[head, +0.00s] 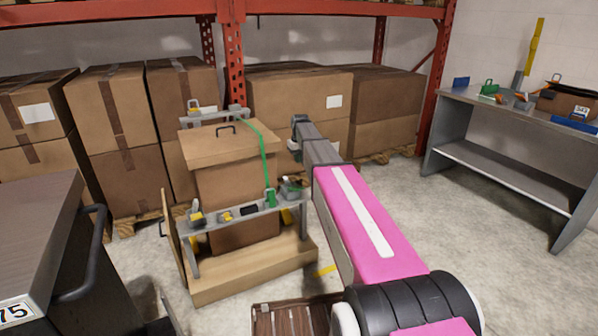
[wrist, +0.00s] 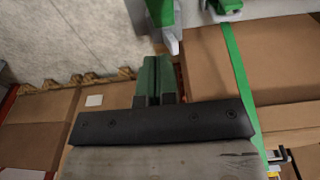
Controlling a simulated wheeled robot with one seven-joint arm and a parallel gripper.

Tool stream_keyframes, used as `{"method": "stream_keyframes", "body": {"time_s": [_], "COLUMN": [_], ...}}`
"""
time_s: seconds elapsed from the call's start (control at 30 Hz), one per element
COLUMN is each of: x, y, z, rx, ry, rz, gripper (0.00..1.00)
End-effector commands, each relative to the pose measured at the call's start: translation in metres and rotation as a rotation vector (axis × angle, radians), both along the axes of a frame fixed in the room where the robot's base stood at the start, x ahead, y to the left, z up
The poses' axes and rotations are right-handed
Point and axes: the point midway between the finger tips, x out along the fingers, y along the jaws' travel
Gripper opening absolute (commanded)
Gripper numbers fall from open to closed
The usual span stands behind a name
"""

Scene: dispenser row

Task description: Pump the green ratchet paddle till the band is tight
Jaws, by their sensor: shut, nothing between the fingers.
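A green band (head: 263,158) runs over the lid of a tall brown carton (head: 225,190) and down its side to a green ratchet (head: 270,198) on the grey rail. In the wrist view the band (wrist: 238,75) runs beside the carton, with green hardware (wrist: 228,5) at the top edge. A green part with a pale grey tip (wrist: 162,14), likely the paddle, is cut off by the top edge. My gripper (wrist: 152,70) has its green fingertips together, empty, and apart from that part in the picture. In the head view my arm hides much of the gripper.
The carton stands in a wooden tray (head: 255,270) with grey rails bearing small clamps (head: 249,210). A dark cart (head: 70,260) is at the left, a grey workbench (head: 500,130) at the right. Stacked boxes (head: 110,115) line the back; the floor before the workbench is clear.

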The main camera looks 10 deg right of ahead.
Motion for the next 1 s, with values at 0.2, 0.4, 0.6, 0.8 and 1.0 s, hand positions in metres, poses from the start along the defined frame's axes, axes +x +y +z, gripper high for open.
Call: {"method": "stream_keyframes", "body": {"time_s": [0.2,0.4,0.6,0.8,1.0], "x": [0.004,0.007,0.001,-0.007,-0.009], "y": [0.001,0.002,0.001,-0.002,-0.003], "z": [-0.036,-0.074,-0.105,-0.123,-0.127], "rx": [0.000,0.000,-0.001,0.000,0.000], "ry": [0.002,0.002,0.002,0.001,0.000], "rz": [0.000,0.000,-0.001,0.000,0.000], "gripper": [0.00,0.00,0.00,0.00,0.00]}}
